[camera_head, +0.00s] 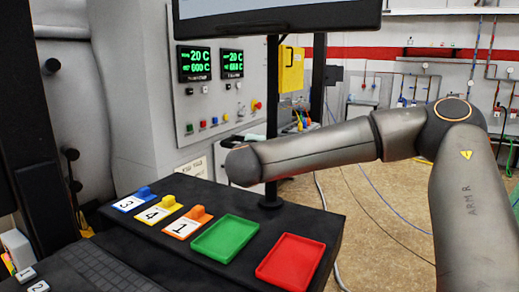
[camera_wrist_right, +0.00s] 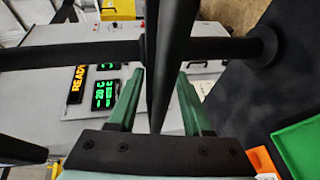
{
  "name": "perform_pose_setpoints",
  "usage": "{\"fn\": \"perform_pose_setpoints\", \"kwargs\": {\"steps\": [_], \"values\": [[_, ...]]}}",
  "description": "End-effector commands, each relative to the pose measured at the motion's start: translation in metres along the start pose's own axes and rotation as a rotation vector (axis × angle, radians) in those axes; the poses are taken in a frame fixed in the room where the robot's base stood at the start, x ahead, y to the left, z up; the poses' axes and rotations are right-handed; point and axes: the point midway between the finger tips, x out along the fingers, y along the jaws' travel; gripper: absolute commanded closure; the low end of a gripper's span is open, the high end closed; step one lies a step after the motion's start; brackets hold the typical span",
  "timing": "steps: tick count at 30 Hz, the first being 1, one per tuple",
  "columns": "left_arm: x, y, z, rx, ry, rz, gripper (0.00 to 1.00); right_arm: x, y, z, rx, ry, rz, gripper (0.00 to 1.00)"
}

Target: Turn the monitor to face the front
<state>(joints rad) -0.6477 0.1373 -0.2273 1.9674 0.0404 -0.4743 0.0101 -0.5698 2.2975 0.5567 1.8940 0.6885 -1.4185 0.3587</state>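The monitor (camera_head: 275,14) shows only its lower part at the top of the head view, a pale screen in a black frame. Its black stand pole (camera_head: 271,108) rises from a round base (camera_head: 271,202) on the dark desk. My right forearm crosses in front of the pole, and my right gripper is hidden there. In the right wrist view, my right gripper (camera_wrist_right: 161,74) has two green fingers apart, with a dark bar (camera_wrist_right: 164,75) between them. I cannot tell whether they touch it. The stand pole (camera_wrist_right: 75,54) crosses behind the bar. My left gripper is not in view.
On the desk (camera_head: 165,252) are blue, yellow and orange numbered blocks (camera_head: 187,222), a green tray (camera_head: 225,238) and a red tray (camera_head: 291,262). The furnace panel (camera_head: 205,105) with green displays stands behind on the left. Open floor (camera_head: 380,215) lies to the right.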

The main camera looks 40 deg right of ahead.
Motion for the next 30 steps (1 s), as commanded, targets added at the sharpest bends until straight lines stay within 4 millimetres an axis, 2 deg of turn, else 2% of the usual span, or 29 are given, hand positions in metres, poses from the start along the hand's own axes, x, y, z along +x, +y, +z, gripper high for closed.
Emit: {"fn": "perform_pose_setpoints", "kwargs": {"steps": [6,10,22,27,30], "values": [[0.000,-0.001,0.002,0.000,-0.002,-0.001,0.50,-0.001,-0.001,0.000,0.000,0.000,-0.001,0.50],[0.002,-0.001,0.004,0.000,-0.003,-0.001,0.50,-0.013,-0.001,-0.001,0.000,0.003,-0.001,0.50],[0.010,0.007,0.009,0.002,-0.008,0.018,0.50,-0.096,-0.001,-0.001,-0.001,0.005,0.003,0.50],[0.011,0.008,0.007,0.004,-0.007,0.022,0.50,-0.118,0.000,-0.001,-0.001,0.002,0.002,0.50],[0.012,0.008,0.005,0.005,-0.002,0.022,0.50,-0.124,0.000,0.000,0.000,0.001,0.001,0.50]]}}
